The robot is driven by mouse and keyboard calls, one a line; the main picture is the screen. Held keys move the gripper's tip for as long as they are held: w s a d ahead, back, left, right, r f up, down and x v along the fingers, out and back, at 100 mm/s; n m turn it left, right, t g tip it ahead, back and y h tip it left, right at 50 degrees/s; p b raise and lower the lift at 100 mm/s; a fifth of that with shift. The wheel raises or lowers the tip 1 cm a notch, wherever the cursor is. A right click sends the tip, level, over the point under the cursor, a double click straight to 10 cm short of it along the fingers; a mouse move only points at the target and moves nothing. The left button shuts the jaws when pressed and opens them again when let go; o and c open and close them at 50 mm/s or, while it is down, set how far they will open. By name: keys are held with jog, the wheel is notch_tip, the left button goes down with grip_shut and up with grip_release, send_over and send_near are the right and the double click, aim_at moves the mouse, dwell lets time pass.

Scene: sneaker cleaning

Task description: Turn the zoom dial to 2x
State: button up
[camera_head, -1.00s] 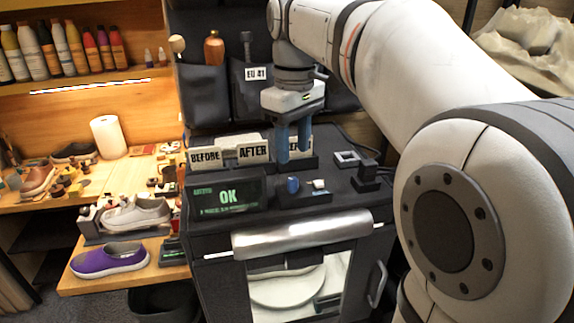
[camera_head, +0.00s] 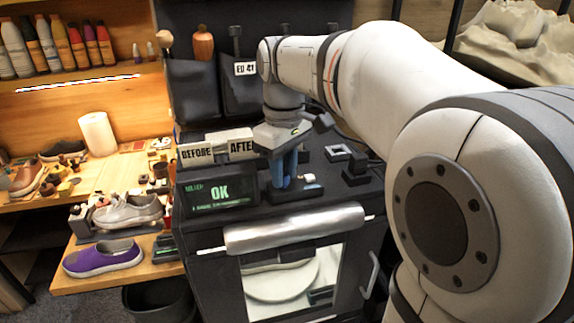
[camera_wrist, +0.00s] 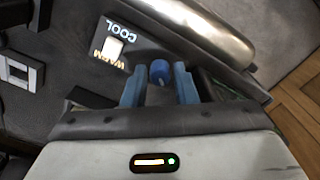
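A blue dial (camera_wrist: 159,70) stands on a dark panel, shown in the wrist view between the two blue fingers of my gripper (camera_wrist: 160,88). The fingers are apart, one on each side of the dial, with gaps visible, so my gripper is open. In the head view my gripper (camera_head: 284,180) is lowered over the panel on the black cabinet (camera_head: 205,242), and its fingers largely hide the dial. No 2x mark is readable.
A white switch (camera_wrist: 113,48) labelled WARM and COOL sits beside the dial. BEFORE (camera_head: 196,153) and AFTER (camera_head: 241,147) signs stand behind. A square frame (camera_head: 338,152) and a black block (camera_head: 356,172) lie to the right. A purple shoe (camera_head: 103,258) is at left.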

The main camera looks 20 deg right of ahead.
grip_shut()
jog(key=shift+d, duration=0.2)
jog(key=shift+s+a, duration=0.1)
jog(key=shift+a, duration=0.1)
jog(key=shift+d, duration=0.15)
jog(key=m, duration=0.4)
jog(key=shift+r, duration=0.1)
jog(key=m, duration=0.5)
jog(key=shift+a+m, duration=0.2)
jog(key=shift+m, duration=0.1)
jog(key=shift+r, duration=0.1)
